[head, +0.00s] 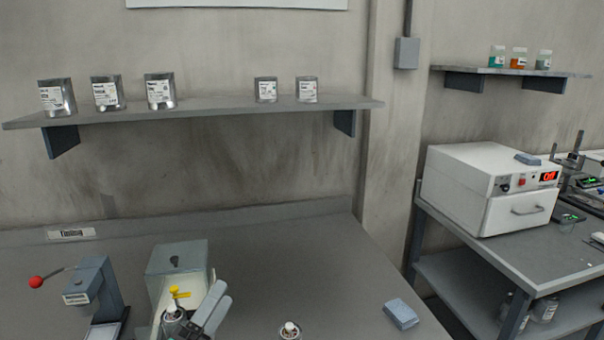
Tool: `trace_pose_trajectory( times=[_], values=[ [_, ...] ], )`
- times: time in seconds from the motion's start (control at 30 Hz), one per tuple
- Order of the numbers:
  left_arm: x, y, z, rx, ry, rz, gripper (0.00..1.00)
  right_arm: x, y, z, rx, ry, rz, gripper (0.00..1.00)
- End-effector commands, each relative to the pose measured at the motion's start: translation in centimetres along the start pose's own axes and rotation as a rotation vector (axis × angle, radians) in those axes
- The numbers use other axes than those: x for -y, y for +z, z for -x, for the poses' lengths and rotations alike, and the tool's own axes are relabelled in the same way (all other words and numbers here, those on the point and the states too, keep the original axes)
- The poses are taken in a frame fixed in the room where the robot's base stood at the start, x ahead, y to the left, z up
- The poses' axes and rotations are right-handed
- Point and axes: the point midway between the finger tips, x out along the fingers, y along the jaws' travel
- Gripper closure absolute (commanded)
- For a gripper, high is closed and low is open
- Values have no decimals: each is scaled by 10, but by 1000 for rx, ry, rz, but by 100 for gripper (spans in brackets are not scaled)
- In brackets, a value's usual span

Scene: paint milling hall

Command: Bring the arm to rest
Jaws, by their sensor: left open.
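My left gripper (212,307) shows at the bottom of the head view, low over the bench, as two grey fingers. It is open. The rest of the left arm is below the picture edge or hidden. My right gripper is not in view.
A lever press with a red knob (36,282) stands left on the bench (300,255). A small white-topped container (290,330) and a blue-grey block (400,313) are right. Tins (159,92) line the shelf above. A white oven (490,188) stands on the right table.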

Motion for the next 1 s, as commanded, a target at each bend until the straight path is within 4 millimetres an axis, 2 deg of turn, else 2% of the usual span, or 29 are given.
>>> trace_pose_trajectory(
  times=[0.1, 0.2, 0.27, 0.43, 0.53, 0.7, 0.97, 1.0],
  values=[
    [-43, 17, 30, 187, 208, 289, 25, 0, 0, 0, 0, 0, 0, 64],
    [-80, 23, 65, 352, 381, 521, 25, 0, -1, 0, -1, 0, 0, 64],
    [-102, 23, 90, 454, 484, 653, 25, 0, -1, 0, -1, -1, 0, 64],
    [-150, 2, 176, 762, 781, 995, 25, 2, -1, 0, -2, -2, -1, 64],
    [-164, -18, 226, 933, 936, 1150, 25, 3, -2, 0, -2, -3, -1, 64],
    [-169, -49, 291, 1167, 1137, 1315, 25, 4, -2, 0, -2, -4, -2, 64],
    [-153, -91, 365, 1458, 1383, 1454, 25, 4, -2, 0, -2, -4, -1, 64],
    [-165, -93, 365, 1458, 1384, 1450, 25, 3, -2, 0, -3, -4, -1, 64]
  ],
)
